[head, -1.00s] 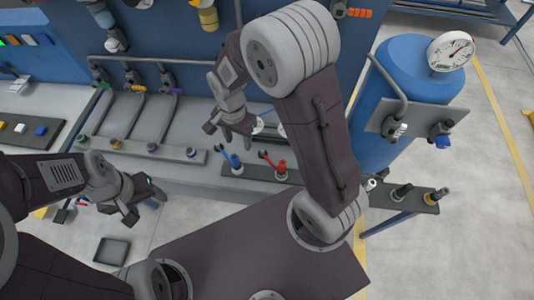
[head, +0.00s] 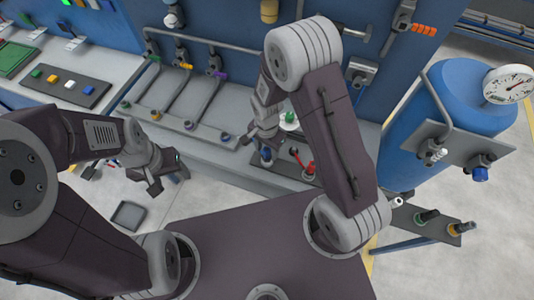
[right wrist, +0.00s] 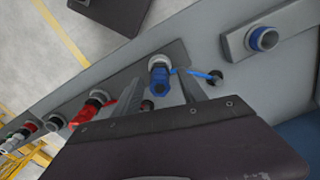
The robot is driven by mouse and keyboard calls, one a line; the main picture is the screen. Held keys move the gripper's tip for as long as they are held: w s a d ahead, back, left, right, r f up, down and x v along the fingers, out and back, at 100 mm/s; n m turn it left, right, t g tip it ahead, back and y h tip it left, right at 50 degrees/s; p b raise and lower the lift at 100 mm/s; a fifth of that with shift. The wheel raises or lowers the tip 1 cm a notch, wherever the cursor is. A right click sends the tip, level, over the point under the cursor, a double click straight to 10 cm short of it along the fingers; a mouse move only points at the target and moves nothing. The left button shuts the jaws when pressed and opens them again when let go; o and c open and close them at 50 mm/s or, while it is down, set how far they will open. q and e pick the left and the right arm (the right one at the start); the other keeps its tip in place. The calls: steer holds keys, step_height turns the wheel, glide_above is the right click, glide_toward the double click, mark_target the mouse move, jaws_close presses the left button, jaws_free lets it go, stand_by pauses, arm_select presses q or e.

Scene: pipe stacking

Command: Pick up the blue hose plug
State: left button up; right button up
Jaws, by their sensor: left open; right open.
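The blue hose plug (right wrist: 158,80) stands on a grey strip in the right wrist view, with a blue lever beside it. It also shows in the head view (head: 266,156), partly hidden by my right gripper. My right gripper (head: 260,138) is open above the plug. In the right wrist view its two fingers lie on either side of the plug; whether they touch it I cannot tell. My left gripper (head: 160,182) is open and empty, away at the left over the floor.
A red plug (right wrist: 85,112) stands beside the blue one on the same strip. A blue tank (head: 455,105) with a gauge (head: 508,85) stands at the right. A bench with pipes (head: 190,100) lies at the left. Another blue fitting (right wrist: 264,39) sits on a grey block.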

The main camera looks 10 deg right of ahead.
jaws_close()
stand_by(1.4)
